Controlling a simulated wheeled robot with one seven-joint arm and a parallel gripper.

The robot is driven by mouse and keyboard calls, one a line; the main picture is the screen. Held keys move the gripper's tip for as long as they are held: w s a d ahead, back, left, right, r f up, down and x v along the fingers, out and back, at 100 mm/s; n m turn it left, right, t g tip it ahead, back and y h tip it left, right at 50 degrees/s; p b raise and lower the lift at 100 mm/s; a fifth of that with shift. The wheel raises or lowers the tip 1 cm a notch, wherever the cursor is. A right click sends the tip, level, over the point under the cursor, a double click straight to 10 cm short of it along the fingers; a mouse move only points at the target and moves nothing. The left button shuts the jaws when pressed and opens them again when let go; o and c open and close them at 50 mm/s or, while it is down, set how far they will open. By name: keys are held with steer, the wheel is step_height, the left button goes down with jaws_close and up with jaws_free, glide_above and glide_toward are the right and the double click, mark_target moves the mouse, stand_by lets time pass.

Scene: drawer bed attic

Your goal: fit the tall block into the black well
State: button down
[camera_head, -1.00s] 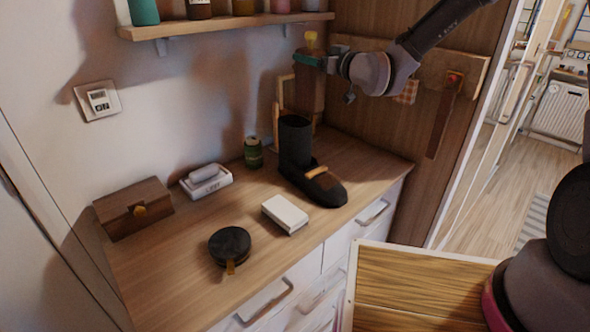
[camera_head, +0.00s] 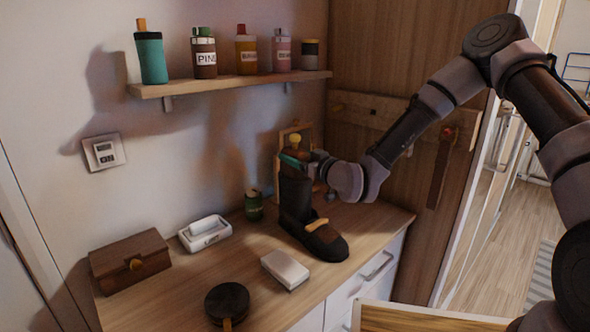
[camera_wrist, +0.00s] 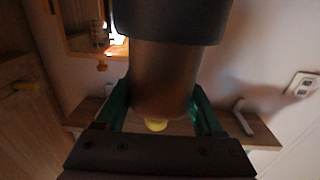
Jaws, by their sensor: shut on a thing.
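The tall block is brown and rounded with a yellow knob on top; it shows in the head view (camera_head: 291,153) and the wrist view (camera_wrist: 163,75). My gripper (camera_head: 291,161) is shut on its upper part, with green fingers on both sides in the wrist view (camera_wrist: 158,108). The black well is the open shaft of a black boot (camera_head: 295,200) standing on the cabinet top. The block is upright at the shaft's mouth. Its lower part is hidden by the black shaft (camera_wrist: 170,20) and appears to be inside it; the depth cannot be seen.
A wooden frame (camera_head: 282,148) stands behind the boot. A shelf with bottles (camera_head: 230,83) hangs above.

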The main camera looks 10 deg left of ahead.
mark_target(295, 171)
steer(key=shift+f, duration=2.1)
steer(key=shift+f, duration=0.4)
jaws_free()
